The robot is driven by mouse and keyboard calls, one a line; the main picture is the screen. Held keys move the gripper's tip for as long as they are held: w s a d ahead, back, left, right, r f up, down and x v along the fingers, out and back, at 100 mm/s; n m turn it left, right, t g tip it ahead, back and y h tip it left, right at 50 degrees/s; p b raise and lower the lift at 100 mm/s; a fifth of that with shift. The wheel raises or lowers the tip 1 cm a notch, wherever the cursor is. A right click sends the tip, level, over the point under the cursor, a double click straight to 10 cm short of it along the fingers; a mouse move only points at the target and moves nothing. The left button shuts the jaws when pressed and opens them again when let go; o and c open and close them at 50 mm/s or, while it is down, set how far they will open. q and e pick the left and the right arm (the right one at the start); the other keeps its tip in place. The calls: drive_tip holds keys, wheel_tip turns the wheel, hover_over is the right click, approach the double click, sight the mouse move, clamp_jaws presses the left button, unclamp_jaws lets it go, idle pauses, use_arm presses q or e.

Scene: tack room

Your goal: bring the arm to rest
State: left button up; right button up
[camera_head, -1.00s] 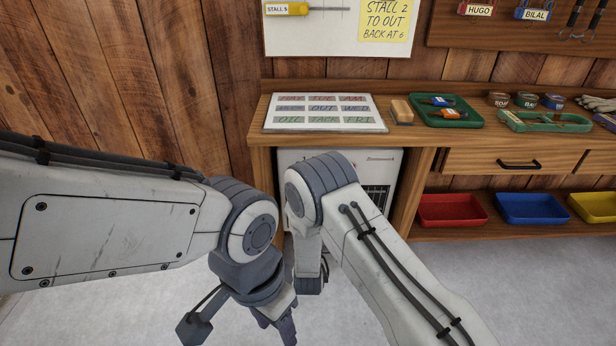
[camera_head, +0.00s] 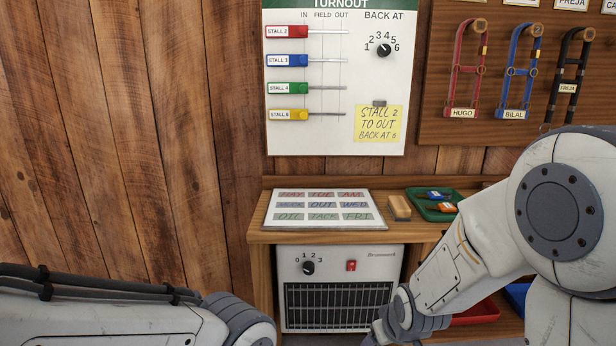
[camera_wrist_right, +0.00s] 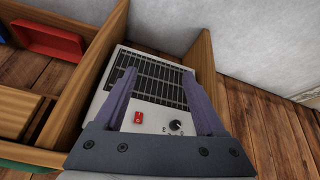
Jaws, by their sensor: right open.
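My right arm (camera_head: 490,225) comes in from the right in the head view, bent, with its lower part in front of the bench. Its gripper is hidden or out of the frame there. In the right wrist view my right gripper (camera_wrist_right: 158,80) is open and empty, its two fingers apart in front of the heater. My left arm (camera_head: 110,318) lies along the bottom left edge of the head view, and its gripper is out of frame. The heater (camera_head: 338,265) stands under the bench, with a dial (camera_head: 308,268) and a red switch (camera_head: 351,266). It also shows in the wrist view (camera_wrist_right: 152,115).
The bench (camera_head: 258,228) holds a magnet board (camera_head: 318,210), a wooden block (camera_head: 399,206) and a green tray (camera_head: 425,212). A turnout board (camera_head: 335,135) hangs above; all its sliders sit at the left. A red bin (camera_wrist_right: 48,38) is on the lower shelf.

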drive_tip(key=s+d+r+m+g, duration=0.1)
drive_tip(key=s+d+m+g, duration=0.2)
drive_tip(key=s, duration=0.6)
drive_tip(key=s+a+r+n+g+p, duration=0.1)
drive_tip(key=s+a+r+n, duration=0.3)
drive_tip(key=s+a, duration=0.3)
drive_tip(key=s+a+r+n+g, duration=0.1)
drive_tip(key=s+a+r+n, duration=0.2)
drive_tip(key=s+a, duration=0.4)
wheel_tip(320, 180, up, 32)
drive_tip(key=p, duration=3.2)
drive_tip(key=shift+d+r+y, duration=0.2)
drive_tip(key=shift+d+y, duration=0.1)
